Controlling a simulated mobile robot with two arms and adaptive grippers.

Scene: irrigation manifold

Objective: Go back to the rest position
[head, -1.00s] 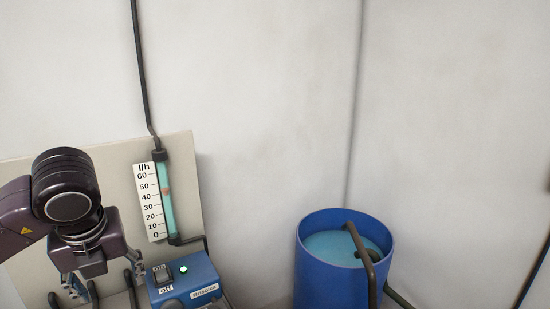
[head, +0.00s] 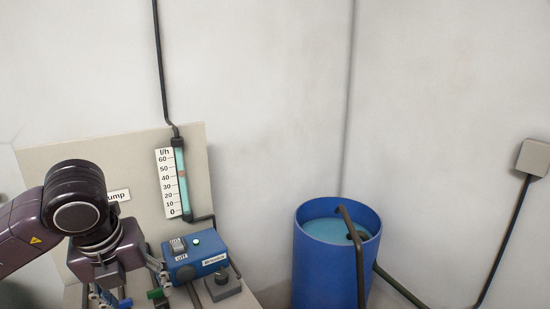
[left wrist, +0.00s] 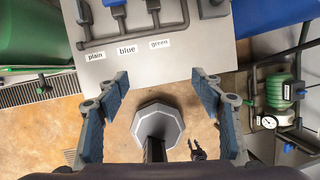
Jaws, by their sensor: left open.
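My left gripper (head: 128,285) hangs at the lower left of the head view, in front of the manifold bench. In the left wrist view its two fingers (left wrist: 161,85) are spread wide with nothing between them. The bench edge with the labels plain, blue and green (left wrist: 127,49) lies beyond the fingertips, apart from them. A small dark claw shape (left wrist: 197,150) low in the left wrist view may be my right gripper; its opening is too small to judge. My right gripper does not show in the head view.
The blue control box (head: 195,255) with a lit green lamp stands right of the left gripper. The flow gauge (head: 167,184) is behind it. An open blue water tank (head: 330,270) stands further right. In the left wrist view, a green tank (left wrist: 30,35) is at upper left.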

